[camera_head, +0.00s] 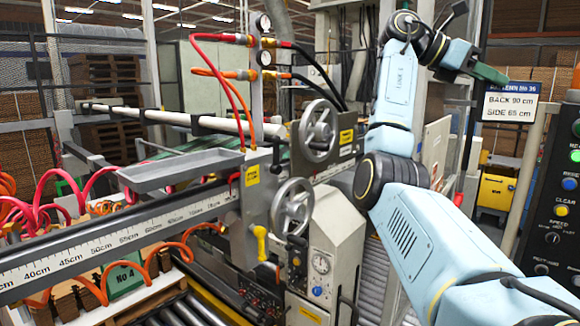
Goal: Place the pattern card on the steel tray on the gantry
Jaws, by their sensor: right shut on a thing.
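The pattern card (511,105) is white with a blue header and reads BACK 90 cm, SIDE 65 cm. It hangs roughly upright at the right of the head view. My right gripper (490,74) is shut on the card's top edge, and its green fingers cover part of the header. The steel tray (160,172) is a shallow grey trough on the gantry (120,228), left of the middle. The tray looks empty. The card and gripper are far to the right of the tray. My left gripper is not in view.
Between tray and card stand two grey handwheels (293,207), a gauge post with red and orange hoses (228,85), and a grey machine housing (328,245). A control panel (562,200) stands at the right edge. Red coiled hoses (60,205) lie left of the tray.

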